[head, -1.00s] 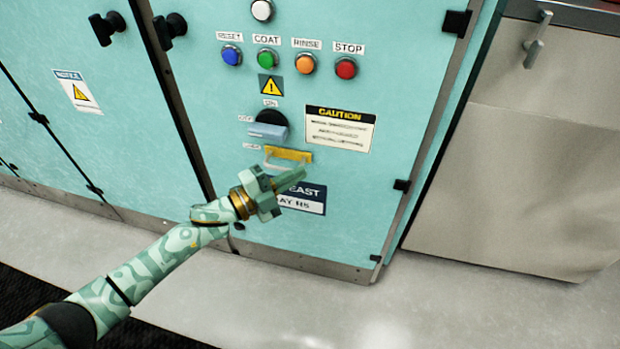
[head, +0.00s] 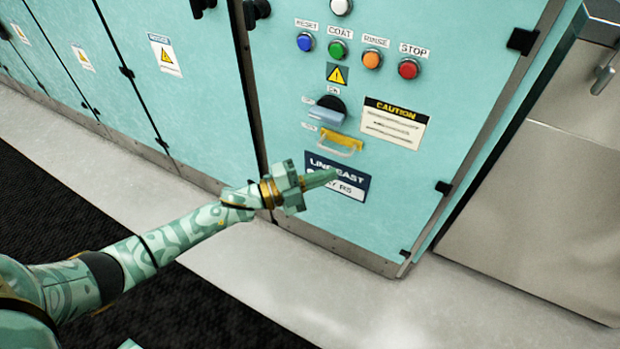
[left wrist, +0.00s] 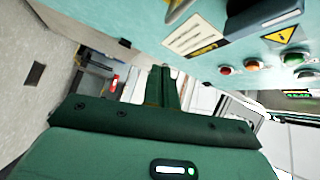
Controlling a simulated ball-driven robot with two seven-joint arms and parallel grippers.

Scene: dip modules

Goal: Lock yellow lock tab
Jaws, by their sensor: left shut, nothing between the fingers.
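The yellow lock tab (head: 345,137) is on the teal cabinet panel, with a pale metal loop (head: 335,150) at its lower edge. It lies just below the rotary switch with a blue-grey handle (head: 326,114). My left gripper (head: 328,175) is shut and empty, below the tab and in front of the dark bay label (head: 350,190). It looks apart from the tab. In the left wrist view its closed fingers (left wrist: 162,88) point away, with the switch handle (left wrist: 265,15) at the top. My right gripper is in neither view.
Reset, coat, rinse and stop buttons (head: 408,68) sit above the switch. A caution sign (head: 393,122) is right of the tab. A metal unit (head: 540,190) stands at the right. The floor (head: 290,310) before the cabinet is clear.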

